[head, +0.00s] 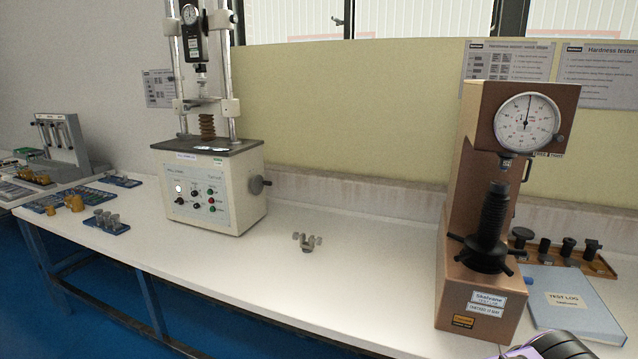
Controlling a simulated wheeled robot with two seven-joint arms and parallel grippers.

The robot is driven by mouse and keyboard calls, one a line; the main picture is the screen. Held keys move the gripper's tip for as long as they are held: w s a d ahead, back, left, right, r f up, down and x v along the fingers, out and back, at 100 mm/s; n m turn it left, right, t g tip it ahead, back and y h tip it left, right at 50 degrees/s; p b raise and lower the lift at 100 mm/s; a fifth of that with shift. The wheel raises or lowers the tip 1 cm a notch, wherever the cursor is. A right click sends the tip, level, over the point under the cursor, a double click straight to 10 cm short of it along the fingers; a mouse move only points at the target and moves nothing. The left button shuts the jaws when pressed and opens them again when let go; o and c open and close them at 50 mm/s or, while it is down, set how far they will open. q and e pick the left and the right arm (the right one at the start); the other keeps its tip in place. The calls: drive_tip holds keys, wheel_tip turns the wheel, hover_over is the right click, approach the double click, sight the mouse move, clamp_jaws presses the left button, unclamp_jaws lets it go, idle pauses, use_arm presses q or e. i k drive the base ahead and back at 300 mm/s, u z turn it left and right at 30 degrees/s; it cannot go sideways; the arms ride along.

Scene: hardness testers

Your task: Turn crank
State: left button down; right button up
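A dark knob or crank (260,184) sticks out from the right side of the white test machine (213,190) at the left of the bench. A bronze hardness tester (456,190) stands at the right, with a round dial (526,122) and a black screw column (494,215). A black handwheel with spokes (485,254) sits at the foot of that column. I cannot tell which part the task means by the crank. My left gripper is not in view. A black and purple part of mine shows at the bottom right edge; no fingertips are visible.
A small grey winged fitting (307,243) lies mid-bench, with bare white bench top around it. A blue test log (568,302) and a wooden tray (590,262) of black fittings lie right of the bronze tester. Blue trays (107,222) with small parts are at left.

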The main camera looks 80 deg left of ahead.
sight(258, 182)
drive_tip(key=u, duration=2.7)
